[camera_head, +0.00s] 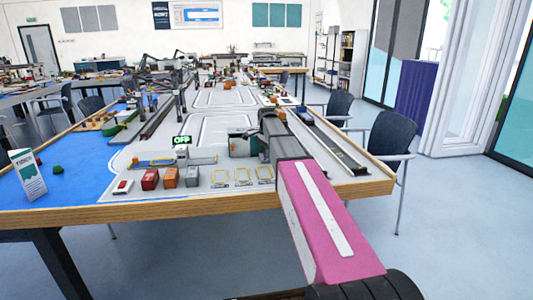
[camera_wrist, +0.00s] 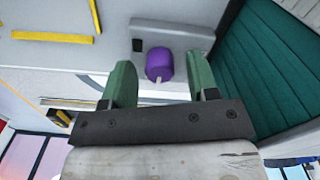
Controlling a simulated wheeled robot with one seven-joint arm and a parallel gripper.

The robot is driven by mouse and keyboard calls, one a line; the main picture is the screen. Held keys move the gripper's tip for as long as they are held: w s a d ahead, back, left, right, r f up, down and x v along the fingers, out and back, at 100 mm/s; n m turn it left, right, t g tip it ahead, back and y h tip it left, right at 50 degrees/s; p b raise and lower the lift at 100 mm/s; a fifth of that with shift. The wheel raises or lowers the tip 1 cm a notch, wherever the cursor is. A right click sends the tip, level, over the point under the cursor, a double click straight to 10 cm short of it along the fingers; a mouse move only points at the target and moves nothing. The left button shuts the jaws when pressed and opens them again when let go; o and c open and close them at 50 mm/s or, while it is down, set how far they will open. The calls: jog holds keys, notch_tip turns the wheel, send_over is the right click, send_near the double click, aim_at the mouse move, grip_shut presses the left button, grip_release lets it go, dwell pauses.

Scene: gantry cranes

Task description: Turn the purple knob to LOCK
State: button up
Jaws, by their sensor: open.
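The purple knob (camera_wrist: 159,64) shows in the wrist view as a short round knob on a pale grey surface, with a small light mark at its lower edge. My gripper (camera_wrist: 160,82) is open, with one green finger to the left of the knob and the other to its right. Neither finger clearly touches it, and its depth between them is hard to tell. In the head view my gripper (camera_head: 238,142) is over the model table near a dark green box; the knob is hidden there. I cannot read a LOCK label.
A green ribbed container (camera_wrist: 268,70) stands close to the right finger. A display reading OFF (camera_head: 181,140) is left of my gripper. Small red and orange containers (camera_head: 160,178) and yellow frames (camera_head: 242,176) line the table's front (camera_head: 130,212).

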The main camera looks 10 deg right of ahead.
jog(key=shift+f, duration=0.15)
jog(key=shift+c, duration=0.3)
jog(key=c, duration=0.9)
jog(key=shift+o, duration=0.2)
